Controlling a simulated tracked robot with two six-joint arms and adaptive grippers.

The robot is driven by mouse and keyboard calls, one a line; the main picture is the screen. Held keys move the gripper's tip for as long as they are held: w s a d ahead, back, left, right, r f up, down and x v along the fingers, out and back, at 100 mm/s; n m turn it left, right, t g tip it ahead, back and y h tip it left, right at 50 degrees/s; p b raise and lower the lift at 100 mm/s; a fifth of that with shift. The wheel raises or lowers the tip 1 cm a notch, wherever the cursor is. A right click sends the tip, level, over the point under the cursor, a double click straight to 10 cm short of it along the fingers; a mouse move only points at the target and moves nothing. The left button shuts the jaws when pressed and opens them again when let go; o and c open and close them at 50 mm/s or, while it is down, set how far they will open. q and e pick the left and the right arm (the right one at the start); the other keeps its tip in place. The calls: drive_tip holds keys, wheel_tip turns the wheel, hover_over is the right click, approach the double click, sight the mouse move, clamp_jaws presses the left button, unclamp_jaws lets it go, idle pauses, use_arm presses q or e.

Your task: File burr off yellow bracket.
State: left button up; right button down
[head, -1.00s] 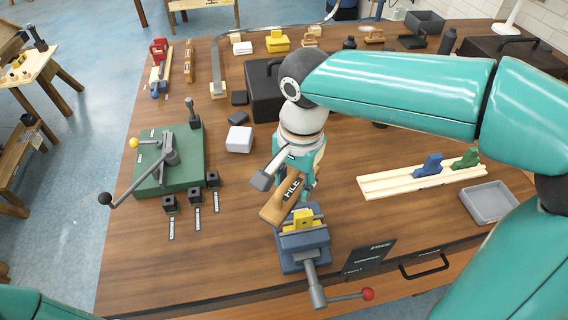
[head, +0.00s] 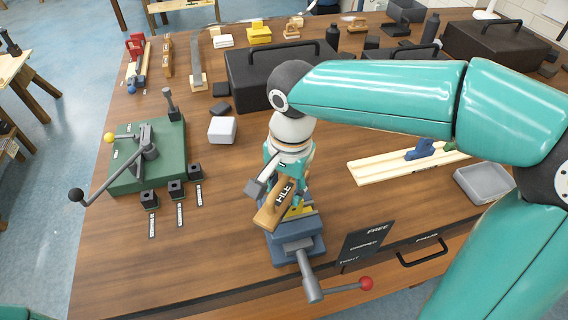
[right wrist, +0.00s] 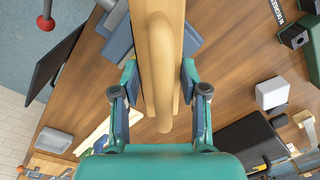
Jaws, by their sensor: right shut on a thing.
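My right gripper (head: 290,178) is shut on the file (head: 271,214), a tan wooden block marked FILE. In the right wrist view the file (right wrist: 160,60) runs between the two fingers (right wrist: 160,100). The yellow bracket (head: 299,211) sits in the jaws of the blue-grey vise (head: 297,246) near the table's front edge. The file is tilted over the vise and hides part of the bracket. I cannot tell whether the file touches the bracket. My left gripper is not in view.
A dark sign (head: 363,247) stands right of the vise, near a drawer handle. A green fixture (head: 150,160) with levers is at left. A black toolbox (head: 245,78) stands behind my right gripper. A cream rail (head: 385,168) and grey tray (head: 484,182) lie right.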

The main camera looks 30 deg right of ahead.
sight(281, 180)
drive_tip(key=shift+s+d, duration=0.2)
drive_tip(key=shift+d, duration=0.4)
drive_tip(key=shift+s+d, duration=0.2)
drive_tip(key=shift+d, duration=0.35)
drive_tip(key=shift+s+d, duration=0.15)
drive_tip(key=shift+d, duration=0.5)
drive_tip(key=shift+s+d, duration=0.15)
drive_tip(key=shift+d, duration=0.5)
drive_tip(key=shift+a, duration=0.35)
drive_tip(key=shift+w+a, duration=0.25)
drive_tip(key=shift+a, duration=0.35)
drive_tip(key=shift+w+a, duration=0.2)
drive_tip(key=shift+a, duration=0.35)
drive_tip(key=shift+w+a, duration=0.2)
drive_tip(key=shift+a, duration=0.9)
drive_tip(key=r+p, duration=0.2)
drive_tip(key=r, duration=0.1)
drive_tip(key=shift+a+r, duration=0.2)
drive_tip(key=shift+a, duration=0.15)
wheel_tip(281, 180, up, 2)
drive_tip(key=shift+w+r+p, duration=0.1)
drive_tip(key=shift+p, duration=1.05)
drive_tip(key=shift+r+p, duration=1)
drive_tip(key=shift+r, duration=0.25)
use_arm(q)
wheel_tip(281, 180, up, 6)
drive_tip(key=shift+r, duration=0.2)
